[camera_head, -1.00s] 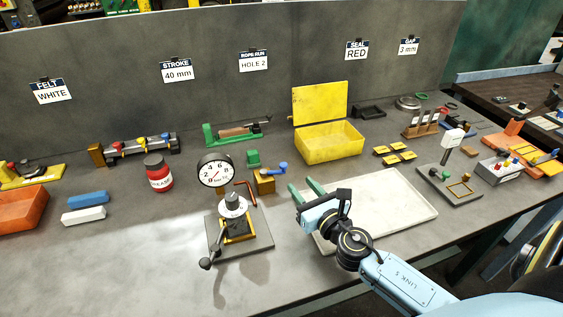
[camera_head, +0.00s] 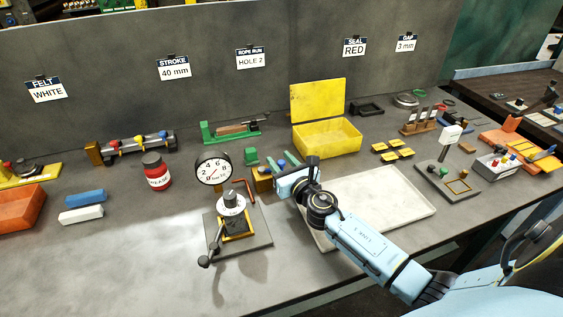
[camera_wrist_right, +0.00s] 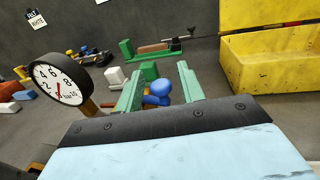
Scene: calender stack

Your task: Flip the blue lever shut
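The blue lever (camera_wrist_right: 158,92) has a rounded blue end. In the right wrist view it sits between the two green fingers of my right gripper (camera_wrist_right: 161,69), which stand apart; contact with either finger cannot be told. In the head view the lever (camera_head: 282,165) is partly hidden by the gripper (camera_head: 284,158), on a small yellow-brown block (camera_head: 263,183). My right gripper is open over that block. My left gripper is not in view.
A dial gauge (camera_head: 213,171) and a stand with a crank (camera_head: 236,222) are close on the left. A green block (camera_head: 251,156) stands just behind. A yellow open box (camera_head: 328,138) is behind right, and a pale tray (camera_head: 385,205) lies under my right arm.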

